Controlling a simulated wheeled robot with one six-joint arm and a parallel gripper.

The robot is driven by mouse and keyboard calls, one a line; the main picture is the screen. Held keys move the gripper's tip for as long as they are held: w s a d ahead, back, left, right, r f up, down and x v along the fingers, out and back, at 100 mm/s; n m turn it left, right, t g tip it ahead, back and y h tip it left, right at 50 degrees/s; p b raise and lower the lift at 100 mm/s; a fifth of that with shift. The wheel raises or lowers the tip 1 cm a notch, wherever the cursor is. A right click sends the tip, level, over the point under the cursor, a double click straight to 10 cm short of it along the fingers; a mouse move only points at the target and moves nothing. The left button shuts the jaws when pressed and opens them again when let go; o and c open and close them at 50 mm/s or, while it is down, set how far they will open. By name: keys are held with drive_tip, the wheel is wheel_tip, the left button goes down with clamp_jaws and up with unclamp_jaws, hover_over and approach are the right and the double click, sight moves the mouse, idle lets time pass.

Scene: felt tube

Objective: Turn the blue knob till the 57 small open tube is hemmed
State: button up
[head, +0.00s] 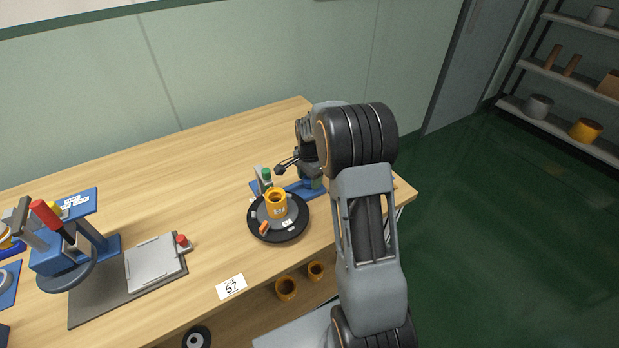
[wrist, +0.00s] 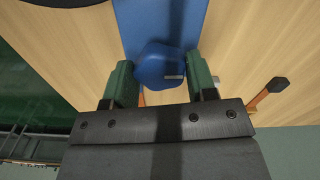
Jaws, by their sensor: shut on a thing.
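The orange tube (head: 275,203), with "57" on its side, stands upright on a black round turntable (head: 292,230). Its top looks open in the head view; the state of its rim is too small to tell. The blue knob (wrist: 158,64) sits between the green finger pads of my gripper (wrist: 160,82) in the wrist view, at the end of a blue base. My gripper is shut on the knob. In the head view my arm hides most of the gripper and the knob, and part of the blue base (head: 302,188) shows beside the turntable.
A card marked 57 (head: 231,287) lies at the table's front edge. A blue press with a red handle (head: 45,213) and a grey plate (head: 155,263) stand left. Two more orange tubes (head: 287,288) sit below the tabletop. The table's back middle is clear.

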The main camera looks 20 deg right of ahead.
drive_tip(key=n+b, duration=0.1)
drive_tip(key=n, duration=1.7)
drive_tip(key=shift+d+n+b, duration=0.1)
drive_tip(key=shift+n+b, duration=0.3)
drive_tip(key=n, duration=0.4)
drive_tip(key=shift+n, duration=0.7)
drive_tip(key=o, duration=0.9)
